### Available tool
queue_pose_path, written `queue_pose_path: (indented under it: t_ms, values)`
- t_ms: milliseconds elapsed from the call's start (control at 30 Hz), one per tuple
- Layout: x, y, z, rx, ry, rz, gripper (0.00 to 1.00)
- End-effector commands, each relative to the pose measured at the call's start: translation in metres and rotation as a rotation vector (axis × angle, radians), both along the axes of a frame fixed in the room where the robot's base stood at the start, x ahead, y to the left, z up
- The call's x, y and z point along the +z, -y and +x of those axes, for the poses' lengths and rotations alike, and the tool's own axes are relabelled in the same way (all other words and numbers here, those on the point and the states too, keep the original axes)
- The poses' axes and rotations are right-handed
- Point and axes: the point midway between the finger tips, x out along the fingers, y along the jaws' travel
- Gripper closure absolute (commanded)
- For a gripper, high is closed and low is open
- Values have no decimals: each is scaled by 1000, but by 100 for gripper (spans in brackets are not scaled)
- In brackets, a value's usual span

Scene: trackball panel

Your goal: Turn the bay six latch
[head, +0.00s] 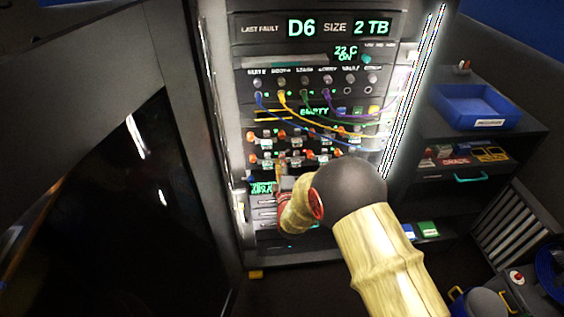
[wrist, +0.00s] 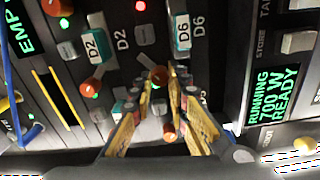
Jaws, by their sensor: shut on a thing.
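The bay six latch (wrist: 157,75) is a small orange knob beside the D6 label (wrist: 183,31) in the wrist view. My gripper (wrist: 159,85) has its two yellow-and-dark fingers closed in around this latch, and the fingertips partly hide it. The jaws are shut on it. A green glow shows at the latch. In the head view my gripper (head: 281,168) reaches the lower row of drive bays from below. My arm and wrist cover the panel to its lower right, and the latch itself cannot be made out clearly there.
An orange latch (wrist: 93,85) by the D2 label sits close to my left finger. Coloured cables (head: 316,117) hang above the bays. A display (head: 302,28) reads last fault D6, size 2 TB. A blue bin (head: 474,105) stands on the right shelf.

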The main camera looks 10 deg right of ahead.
Motion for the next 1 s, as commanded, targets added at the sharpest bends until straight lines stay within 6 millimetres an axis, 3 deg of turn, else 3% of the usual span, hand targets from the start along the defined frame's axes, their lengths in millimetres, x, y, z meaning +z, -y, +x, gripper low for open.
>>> queue_pose_path:
  t_ms: [300,833,867,1000]
  values:
    - [-1,-1,0,3,-1,-114,100]
    - [-1,-1,0,3,-1,-136,100]
    - [-1,-1,0,3,-2,-136,82]
    - [-1,-1,0,2,-1,-135,76]
